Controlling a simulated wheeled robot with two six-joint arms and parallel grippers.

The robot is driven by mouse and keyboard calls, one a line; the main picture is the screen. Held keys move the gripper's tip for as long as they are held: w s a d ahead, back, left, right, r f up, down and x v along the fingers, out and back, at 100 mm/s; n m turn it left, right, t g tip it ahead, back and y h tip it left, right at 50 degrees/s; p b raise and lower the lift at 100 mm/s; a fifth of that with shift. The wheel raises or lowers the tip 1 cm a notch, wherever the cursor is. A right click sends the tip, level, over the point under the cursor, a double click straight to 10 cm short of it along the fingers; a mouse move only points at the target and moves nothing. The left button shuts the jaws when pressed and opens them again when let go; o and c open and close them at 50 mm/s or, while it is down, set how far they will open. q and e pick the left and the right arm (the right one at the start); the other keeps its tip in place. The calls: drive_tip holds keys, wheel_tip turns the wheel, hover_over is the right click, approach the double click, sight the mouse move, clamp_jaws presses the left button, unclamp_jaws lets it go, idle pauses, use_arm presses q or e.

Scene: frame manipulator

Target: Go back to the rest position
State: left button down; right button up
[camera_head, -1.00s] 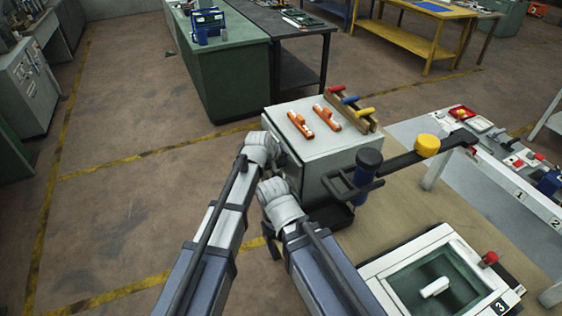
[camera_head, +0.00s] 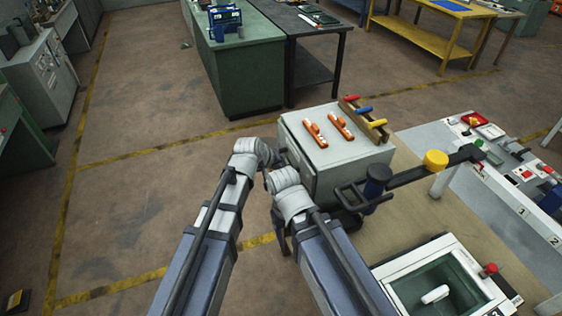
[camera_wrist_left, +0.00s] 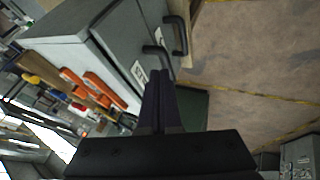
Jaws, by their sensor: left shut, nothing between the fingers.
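My left gripper (camera_wrist_left: 160,82) is shut and empty in the left wrist view, its dark fingers held together in front of the grey cabinet (camera_wrist_left: 75,18). In the head view both of my arms reach up from the bottom, side by side, with pale wrists bent near the left side of the cabinet (camera_head: 322,165). The fingers of my right gripper are not clear in the head view, hidden behind the arm or lost among dark parts. I cannot tell whether my arms touch the cabinet.
Two orange handles (camera_head: 315,134) and a wooden rack (camera_head: 375,120) lie on the cabinet. A dark bar with a yellow knob (camera_head: 435,160) stands to its right. A tray marked 3 (camera_head: 455,283) is at lower right. Open floor (camera_head: 150,190) lies left of my arms.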

use_arm(q)
drive_tip(key=shift+s, duration=0.1)
drive_tip(key=s+a+f+m+g+y, duration=0.1)
drive_tip(key=s+a+f+g+y, duration=0.15)
drive_tip(key=s+a, duration=0.65)
drive_tip(key=s+a+f+m+g+y, duration=0.1)
drive_tip(key=s+a+f+g+y, duration=0.15)
drive_tip(key=s+a, duration=0.75)
drive_tip(key=s+d+f+m+g+b, duration=0.1)
drive_tip(key=s+d+f+m+b, duration=0.2)
drive_tip(key=d+f+b, duration=0.5)
drive_tip(key=shift+s+d+f+m+b, duration=0.2)
drive_tip(key=shift+d+m+b, duration=0.4)
drive_tip(key=shift+d, duration=0.3)
